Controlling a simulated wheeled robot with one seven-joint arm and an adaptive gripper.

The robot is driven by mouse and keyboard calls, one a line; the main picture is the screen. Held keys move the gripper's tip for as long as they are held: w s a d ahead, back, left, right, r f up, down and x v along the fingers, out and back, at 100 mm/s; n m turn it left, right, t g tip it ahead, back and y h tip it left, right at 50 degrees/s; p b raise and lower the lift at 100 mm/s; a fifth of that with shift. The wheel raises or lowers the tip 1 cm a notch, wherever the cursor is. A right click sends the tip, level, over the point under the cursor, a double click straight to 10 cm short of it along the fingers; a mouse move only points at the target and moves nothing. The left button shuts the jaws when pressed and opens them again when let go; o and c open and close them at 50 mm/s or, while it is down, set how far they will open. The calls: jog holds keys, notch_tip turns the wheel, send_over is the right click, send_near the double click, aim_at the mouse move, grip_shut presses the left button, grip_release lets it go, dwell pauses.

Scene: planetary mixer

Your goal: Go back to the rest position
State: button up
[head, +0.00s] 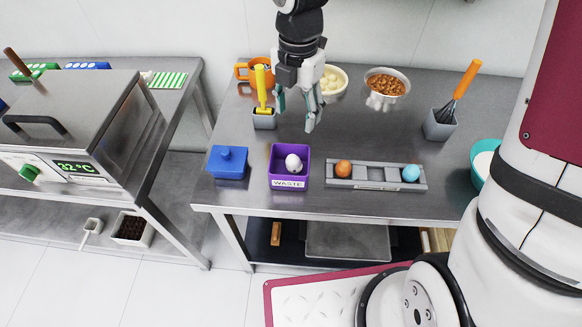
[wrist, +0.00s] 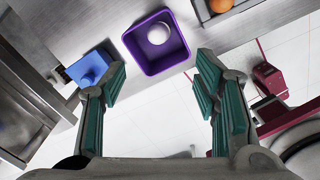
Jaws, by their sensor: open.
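My gripper (head: 298,108) hangs fingers-down above the back middle of the steel table (head: 240,200). Its two green-padded fingers are apart, with nothing between them; the open fingers also show in the wrist view (wrist: 163,95). A purple bin (head: 289,153) labelled WASTE stands near the table's front edge, in front of and below the gripper. A white egg-shaped thing (head: 293,163) lies in the bin. It also shows in the wrist view (wrist: 158,33), inside the purple bin (wrist: 150,65).
A blue lidded box (head: 228,163) stands left of the bin. A grey rack (head: 375,184) with an orange and a blue egg lies right. Behind are a yellow-handled tool (head: 262,85), an orange mug (head: 242,72), bowls and a whisk (head: 460,85). A steel machine (head: 80,120) stands left.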

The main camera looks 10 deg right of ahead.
dwell(0.4)
jog(key=s+d+r+m+t, duration=0.2)
jog(key=s+d+r+m, duration=0.4)
jog(key=m, duration=0.8)
jog(key=s+d+r+m+t, duration=0.3)
jog(key=s+d+r+m, duration=0.3)
jog(key=s+r+m, duration=0.5)
jog(key=s+m, duration=0.1)
jog(key=m, duration=0.2)
jog(key=shift+d+r+t, duration=0.25)
jog(key=shift+r+t, duration=0.05)
jog(key=shift+r, duration=0.05)
jog(key=shift+d, duration=0.1)
